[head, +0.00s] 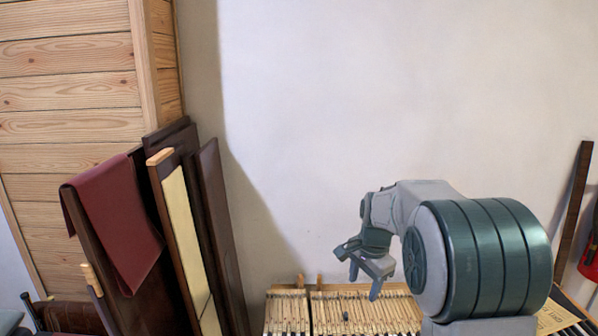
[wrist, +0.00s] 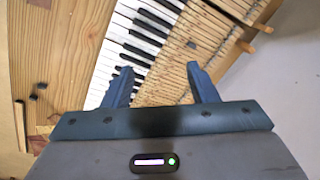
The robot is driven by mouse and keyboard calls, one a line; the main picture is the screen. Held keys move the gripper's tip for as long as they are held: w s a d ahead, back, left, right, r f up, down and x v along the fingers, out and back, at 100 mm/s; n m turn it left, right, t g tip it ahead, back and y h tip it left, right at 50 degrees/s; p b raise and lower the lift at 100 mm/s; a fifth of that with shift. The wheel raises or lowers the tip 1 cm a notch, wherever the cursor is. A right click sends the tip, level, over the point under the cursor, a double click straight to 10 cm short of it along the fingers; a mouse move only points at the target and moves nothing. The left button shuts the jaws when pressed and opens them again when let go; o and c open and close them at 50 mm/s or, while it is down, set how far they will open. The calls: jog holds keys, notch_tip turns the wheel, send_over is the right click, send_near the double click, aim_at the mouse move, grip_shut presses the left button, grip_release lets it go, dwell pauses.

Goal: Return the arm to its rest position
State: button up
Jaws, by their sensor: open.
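My gripper (head: 364,279) hangs over the piano action in the head view, at the end of my bent arm. In the wrist view my gripper (wrist: 162,82) is open, its two blue fingers apart with nothing between them. The piano keyboard (wrist: 128,45) runs diagonally below, with white and black keys beside the wooden action (wrist: 185,58). The action (head: 340,308) also shows at the bottom of the head view. The lower part of my arm hides some of the keyboard in the head view.
Dark panels, one draped with a red cloth (head: 115,215), lean against a plank wall (head: 70,100) at left. A white wall (head: 330,110) stands behind. A dark post (head: 573,195) leans at right. Small dark pieces (wrist: 41,86) lie on a wooden surface (wrist: 60,50).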

jog(key=s+r+n+t, duration=0.2)
jog(key=s+n, duration=0.9)
jog(key=s, duration=1.6)
jog(key=shift+a+r+n+h, duration=0.2)
jog(key=shift+r+n+h, duration=0.1)
jog(key=shift+r, duration=0.5)
